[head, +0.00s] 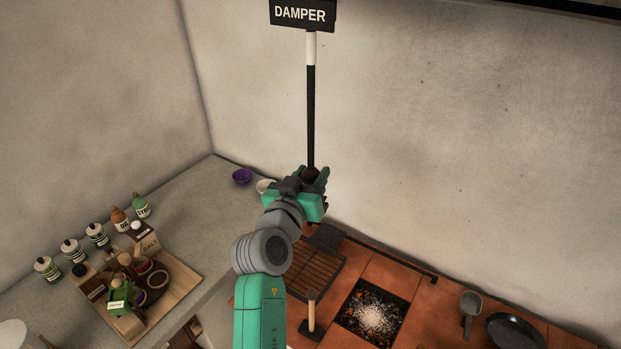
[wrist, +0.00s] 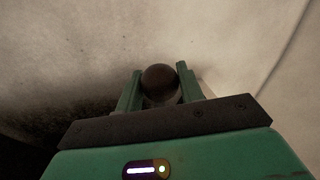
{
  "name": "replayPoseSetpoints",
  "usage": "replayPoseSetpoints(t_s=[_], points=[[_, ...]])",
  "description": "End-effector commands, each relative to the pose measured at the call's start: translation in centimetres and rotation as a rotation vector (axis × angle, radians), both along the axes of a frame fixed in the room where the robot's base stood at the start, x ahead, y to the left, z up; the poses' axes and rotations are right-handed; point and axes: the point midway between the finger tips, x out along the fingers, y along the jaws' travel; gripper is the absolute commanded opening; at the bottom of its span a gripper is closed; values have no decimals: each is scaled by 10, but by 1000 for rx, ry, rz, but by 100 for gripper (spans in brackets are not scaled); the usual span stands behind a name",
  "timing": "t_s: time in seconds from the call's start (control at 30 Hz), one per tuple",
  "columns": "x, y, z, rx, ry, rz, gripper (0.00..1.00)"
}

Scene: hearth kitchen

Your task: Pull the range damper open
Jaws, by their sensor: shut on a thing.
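The range damper is a long rod (head: 311,105), black with a white band at its top, hanging upright in front of the wall from under a black DAMPER sign (head: 302,14). At its lower end is a dark round knob (head: 311,173), which also shows in the wrist view (wrist: 159,82). My gripper (head: 313,178) is shut on the knob, with one green finger on each side of it. In the wrist view my gripper (wrist: 160,88) holds the knob between its fingertips. The knob's near side is partly hidden by my gripper in the head view.
A wooden tray (head: 185,277) with jars and a salt box stands on the left counter, with several bottles (head: 97,235) behind it. Below are a grate (head: 318,268), a pit of embers (head: 373,312), a scoop (head: 470,306) and a black pan (head: 514,331). A purple bowl (head: 242,177) sits near the corner.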

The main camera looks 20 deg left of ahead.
Motion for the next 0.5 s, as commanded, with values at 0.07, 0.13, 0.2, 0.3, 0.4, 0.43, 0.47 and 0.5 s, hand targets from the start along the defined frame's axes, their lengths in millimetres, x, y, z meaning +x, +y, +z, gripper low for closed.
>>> replayPoseSetpoints(t_s=[0.07,0.13,0.2,0.3,0.4,0.43,0.47,0.5], points=[[0,0,-6,-2,13,-1,0],[0,0,-7,-2,15,-1,0],[0,0,-7,-2,16,-1,0],[0,0,-7,-2,16,-1,55],[0,0,-6,-2,14,-1,58],[0,0,-5,-2,13,-1,58],[0,0,-5,-2,13,-1,58],[0,0,-5,-2,12,0,58]])
